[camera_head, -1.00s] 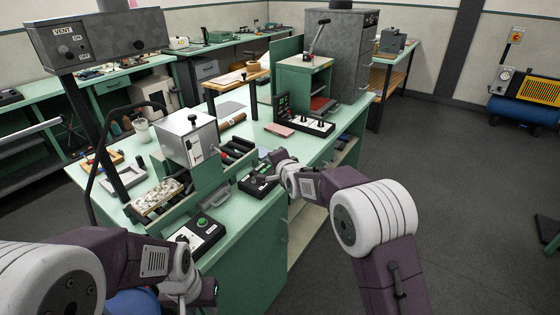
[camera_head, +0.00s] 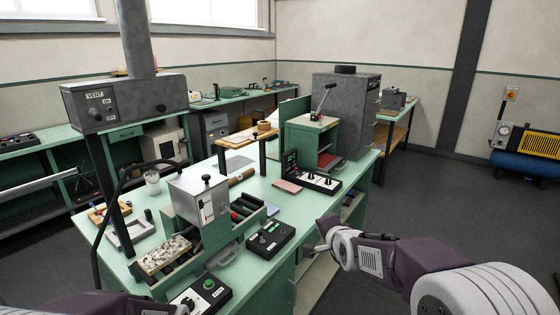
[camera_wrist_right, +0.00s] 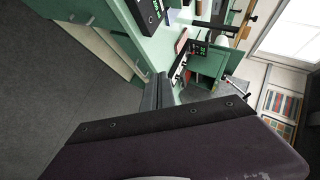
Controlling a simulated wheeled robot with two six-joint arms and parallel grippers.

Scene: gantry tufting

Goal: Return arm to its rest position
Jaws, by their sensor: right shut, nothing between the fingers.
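My right arm comes in from the lower right of the head view. Its gripper (camera_head: 314,249) hangs over the front edge of the green bench (camera_head: 262,285), just right of a black control box (camera_head: 270,238), and appears apart from it. In the right wrist view the dark fingers (camera_wrist_right: 158,92) are together with nothing between them. The bench front and the grey floor lie beyond them. Only part of my left arm shows at the bottom left of the head view; its gripper is out of sight.
A box with a green button (camera_head: 208,284) sits at the bench's near corner. A grey machine with rollers (camera_head: 200,203) and a long switch panel (camera_head: 313,178) stand on the bench. A vent box (camera_head: 125,103) on a post rises at left.

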